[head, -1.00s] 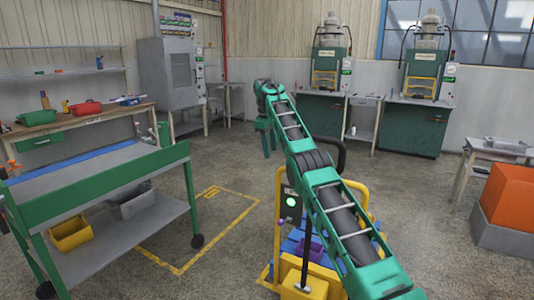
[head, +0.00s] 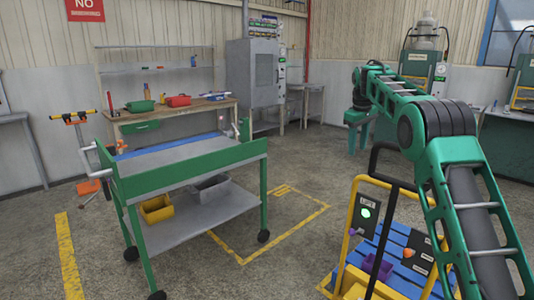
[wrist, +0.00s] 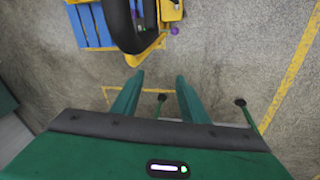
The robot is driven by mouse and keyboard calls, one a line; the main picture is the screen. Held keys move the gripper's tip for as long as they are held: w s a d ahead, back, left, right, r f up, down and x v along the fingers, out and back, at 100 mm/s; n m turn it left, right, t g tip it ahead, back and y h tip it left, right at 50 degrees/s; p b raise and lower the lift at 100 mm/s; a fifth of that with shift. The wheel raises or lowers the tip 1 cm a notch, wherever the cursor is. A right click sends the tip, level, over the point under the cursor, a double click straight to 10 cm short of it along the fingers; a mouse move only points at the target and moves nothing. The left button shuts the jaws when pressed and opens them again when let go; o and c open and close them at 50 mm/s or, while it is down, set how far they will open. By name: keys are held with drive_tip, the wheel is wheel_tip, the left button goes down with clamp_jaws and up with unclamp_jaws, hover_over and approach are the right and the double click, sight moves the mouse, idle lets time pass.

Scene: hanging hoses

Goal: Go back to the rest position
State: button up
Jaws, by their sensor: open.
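My green arm reaches from the lower right of the head view toward the back. My gripper (head: 357,142) hangs down at its far end, small in that view, over the floor. No hose or other object is held. A thick black curved part (wrist: 125,30) shows beyond the fingers at the top of the wrist view; I cannot tell what it belongs to.
A green-framed trolley (head: 190,172) with a yellow bin (head: 157,209) and a grey bin (head: 211,188) stands left of centre. A workbench (head: 190,112) and grey cabinet (head: 251,80) line the wall. A blue-slatted, yellow-framed platform (head: 395,252) is lower right.

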drive_tip(key=s+a+f+m+t+y, duration=0.1)
drive_tip(key=s+a+m, duration=0.1)
drive_tip(key=s, duration=1.4)
drive_tip(key=s+a+f+m+t, duration=0.1)
drive_tip(key=s+a+f+m, duration=0.15)
drive_tip(key=s, duration=1.35)
drive_tip(key=s+f+m, duration=0.1)
drive_tip(key=s+f, duration=0.2)
drive_tip(key=s, duration=0.4)
drive_tip(key=s+f+m, duration=0.1)
drive_tip(key=s+f, duration=0.2)
drive_tip(key=s, duration=0.4)
drive_tip(key=s+d+f+m+g, duration=0.1)
drive_tip(key=s+d+m+g, duration=0.1)
drive_tip(key=s+d, duration=0.3)
drive_tip(key=s+d+f+m+g, duration=0.1)
drive_tip(key=s+d+m, duration=0.3)
drive_tip(key=s, duration=0.7)
drive_tip(key=shift+s+d+g, duration=0.4)
drive_tip(key=shift+d+g, duration=0.3)
drive_tip(key=shift+d, duration=0.25)
drive_tip(key=shift+w+f, duration=0.3)
drive_tip(key=shift+w, duration=0.35)
